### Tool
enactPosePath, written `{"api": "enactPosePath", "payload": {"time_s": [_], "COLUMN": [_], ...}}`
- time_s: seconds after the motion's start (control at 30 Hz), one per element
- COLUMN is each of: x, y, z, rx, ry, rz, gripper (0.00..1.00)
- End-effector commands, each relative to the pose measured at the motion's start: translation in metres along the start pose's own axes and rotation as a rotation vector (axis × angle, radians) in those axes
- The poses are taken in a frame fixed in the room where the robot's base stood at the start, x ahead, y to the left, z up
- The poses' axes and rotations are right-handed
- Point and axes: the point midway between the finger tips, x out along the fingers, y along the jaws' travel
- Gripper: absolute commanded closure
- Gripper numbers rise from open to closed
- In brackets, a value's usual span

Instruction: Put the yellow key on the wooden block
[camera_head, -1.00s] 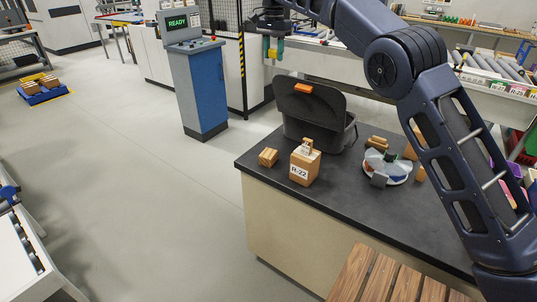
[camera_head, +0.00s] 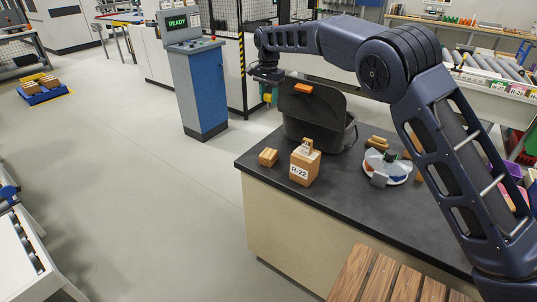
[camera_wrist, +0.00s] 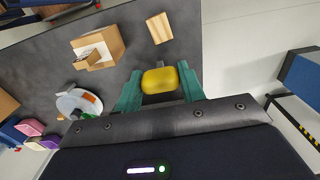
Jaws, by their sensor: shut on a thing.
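My gripper (camera_head: 267,94) hangs above the back left part of the dark table, clear of its top. In the wrist view its green fingers (camera_wrist: 160,88) are shut on the yellow key (camera_wrist: 159,80), whose rounded end faces the camera. In the head view the key (camera_head: 267,98) is a small yellow spot. A small wooden block (camera_head: 268,157) lies on the table's left corner; it also shows in the wrist view (camera_wrist: 159,28), beyond the key. A larger wooden box (camera_head: 305,167) labelled R-22 stands right of it, with a small wooden piece on top.
A dark open-lidded bin (camera_head: 320,118) with an orange tab stands behind the R-22 box. A round white holder (camera_head: 386,168) and wooden pieces (camera_head: 377,141) lie to the right. The table's front strip (camera_head: 340,205) is bare. A blue-grey console (camera_head: 200,85) stands beyond.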

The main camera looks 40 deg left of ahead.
Motion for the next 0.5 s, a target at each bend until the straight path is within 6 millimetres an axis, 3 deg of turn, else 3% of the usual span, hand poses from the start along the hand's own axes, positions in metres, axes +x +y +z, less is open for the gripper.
{"api": "enactPosePath", "payload": {"time_s": [0.27, 0.5], "x": [0.036, 0.088], "y": [0.0, 0.0], "z": [0.0, 0.001], "rx": [-0.001, 0.0], "ry": [0.0, 0.0], "rz": [0.002, 0.003], "gripper": [0.83, 0.83]}}
